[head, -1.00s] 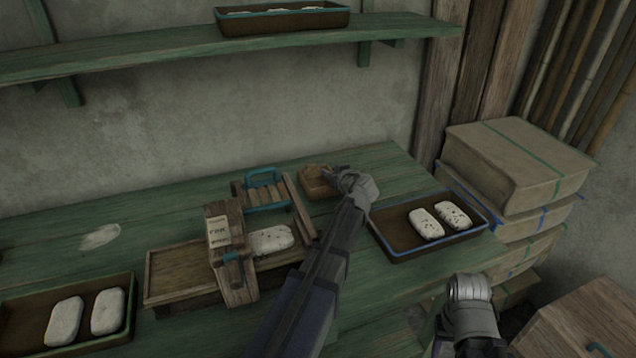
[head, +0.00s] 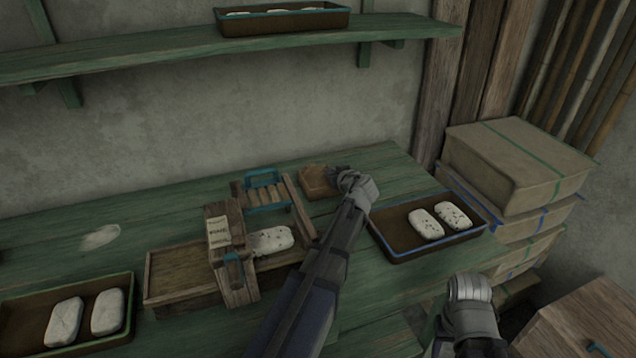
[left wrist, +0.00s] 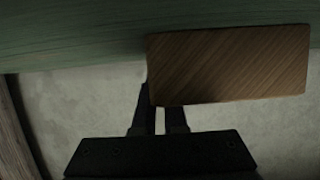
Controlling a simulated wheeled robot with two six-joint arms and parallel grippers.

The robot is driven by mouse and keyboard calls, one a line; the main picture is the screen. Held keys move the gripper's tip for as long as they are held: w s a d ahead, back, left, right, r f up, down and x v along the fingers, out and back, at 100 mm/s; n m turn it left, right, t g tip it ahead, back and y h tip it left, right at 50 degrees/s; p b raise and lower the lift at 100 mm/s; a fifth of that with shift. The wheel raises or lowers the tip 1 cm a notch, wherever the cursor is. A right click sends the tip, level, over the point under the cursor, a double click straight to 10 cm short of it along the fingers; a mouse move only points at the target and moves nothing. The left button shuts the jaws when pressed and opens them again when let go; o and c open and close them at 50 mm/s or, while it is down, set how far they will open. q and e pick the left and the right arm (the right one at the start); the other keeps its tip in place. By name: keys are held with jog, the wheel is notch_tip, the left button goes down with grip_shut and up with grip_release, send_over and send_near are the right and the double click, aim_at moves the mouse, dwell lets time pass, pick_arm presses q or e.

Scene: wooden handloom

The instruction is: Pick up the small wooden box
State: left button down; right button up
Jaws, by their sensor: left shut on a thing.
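The small wooden box (head: 316,182) is at the back of the green workbench, right of the wooden press-like frame. My left gripper (head: 338,174) reaches it from the right and is shut on its right side. In the left wrist view the box (left wrist: 230,66) shows as a flat, striped brown face, and the dark fingers (left wrist: 158,118) meet its lower left edge. I cannot tell whether the box touches the bench. My right arm shows at the lower right, but its fingertips are hidden.
A wooden frame (head: 232,262) with a blue handle and a white speckled block stands left of my left arm. A blue-rimmed tray (head: 400,248) with two pale blocks lies to the right. Another tray (head: 30,310) is at lower left. Stacked boxes (head: 515,165) stand at right.

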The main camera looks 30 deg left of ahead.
pick_arm(q)
jog(key=shift+r, duration=0.15)
dwell(0.6)
notch_tip(320, 180, up, 10)
jog(key=p, duration=1)
